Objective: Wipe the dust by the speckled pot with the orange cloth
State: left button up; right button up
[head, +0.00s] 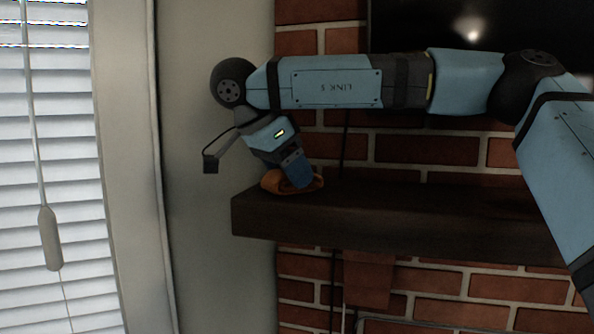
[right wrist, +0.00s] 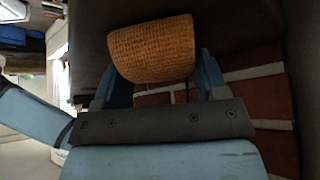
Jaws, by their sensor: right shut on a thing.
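The orange cloth (head: 271,181) is at the left end of the dark wooden mantel shelf in the head view. My right gripper (head: 300,181) is shut on it and reaches down to the shelf top. In the right wrist view the cloth (right wrist: 152,50) shows as a folded, woven-textured pad between the fingers of my right gripper (right wrist: 155,82). It looks to be at the shelf surface, but I cannot tell how firmly it touches. I see no speckled pot and no dust in either view. My left gripper is not in view.
The mantel shelf (head: 400,216) runs right along the brick wall (head: 420,284), and its visible top looks clear. A dark screen (head: 420,25) is above it. Window blinds (head: 60,120) are at the left. My right arm spans the space above the shelf.

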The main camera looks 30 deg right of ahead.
aim_at(271, 169)
jog(key=shift+w+a, duration=1.05)
jog(key=shift+w, duration=0.2)
jog(key=shift+s+d, duration=0.2)
jog(key=shift+d, duration=0.25)
jog(key=shift+s+d+f, duration=0.1)
jog(key=shift+s+d, duration=0.5)
jog(key=shift+s, duration=0.2)
jog(key=shift+s+d, duration=0.6)
jog(key=shift+s, duration=0.15)
jog(key=shift+s+d+r, duration=0.15)
jog(key=shift+s+d, duration=0.9)
jog(key=shift+s, duration=0.05)
jog(key=shift+s+d+r, duration=0.1)
jog(key=shift+s+d, duration=0.95)
jog(key=shift+s, duration=0.05)
jog(key=shift+s+d+f, duration=0.2)
jog(key=shift+s+d, duration=0.85)
jog(key=shift+s, duration=0.25)
jog(key=shift+w+a, duration=2.4)
jog(key=shift+w, duration=0.3)
jog(key=shift+w+a, duration=2.35)
jog(key=shift+w, duration=0.3)
jog(key=shift+r, duration=0.1)
jog(key=shift+s+d, duration=0.1)
jog(key=shift+d, duration=0.05)
